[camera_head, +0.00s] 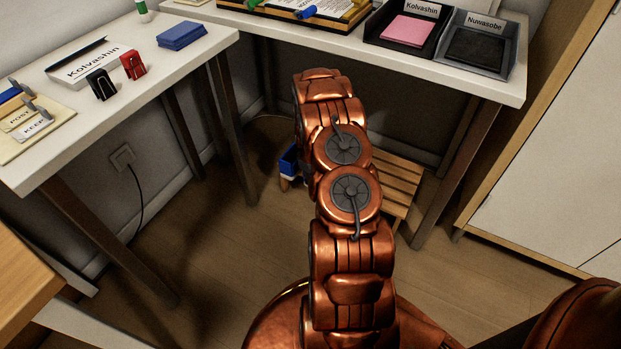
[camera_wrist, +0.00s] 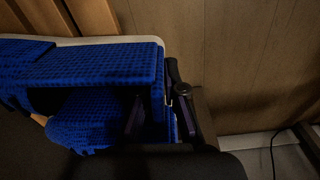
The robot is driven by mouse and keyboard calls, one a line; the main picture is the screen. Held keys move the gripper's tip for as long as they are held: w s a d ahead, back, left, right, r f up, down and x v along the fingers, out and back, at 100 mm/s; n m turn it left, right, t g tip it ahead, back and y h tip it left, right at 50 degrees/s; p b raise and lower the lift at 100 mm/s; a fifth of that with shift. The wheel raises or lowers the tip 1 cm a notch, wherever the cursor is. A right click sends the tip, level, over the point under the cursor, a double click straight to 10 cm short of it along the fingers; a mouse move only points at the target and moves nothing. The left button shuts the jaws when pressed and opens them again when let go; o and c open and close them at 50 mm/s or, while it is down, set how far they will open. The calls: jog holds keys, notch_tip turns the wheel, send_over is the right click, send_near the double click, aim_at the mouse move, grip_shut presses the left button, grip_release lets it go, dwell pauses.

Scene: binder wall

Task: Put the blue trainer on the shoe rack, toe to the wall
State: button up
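The blue trainer fills the left of the wrist view (camera_wrist: 95,68), with blue mesh fabric and a pale sole edge along its top. In the head view a small part of the blue trainer (camera_head: 291,160) shows left of my arm, low beside the shoe rack. The wooden slatted shoe rack (camera_head: 401,185) is under the back desk, partly hidden by my arm. My gripper (camera_wrist: 160,117) is at the trainer's right end in the wrist view. Its dark fingers stand apart around the trainer's edge, with a gap between them. The gripper is hidden in the head view.
The back desk (camera_head: 385,62) overhangs the rack, with its leg (camera_head: 442,180) at the right. A left desk (camera_head: 130,95) and a pale cabinet (camera_head: 555,150) flank the space. A cable (camera_head: 139,200) hangs from the wall socket. Floor (camera_head: 215,255) left of my arm is clear.

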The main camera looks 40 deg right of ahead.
jog(key=o, duration=0.5)
notch_tip(320, 180, up, 12)
jog(key=shift+a, duration=0.15)
dwell(0.7)
dwell(0.6)
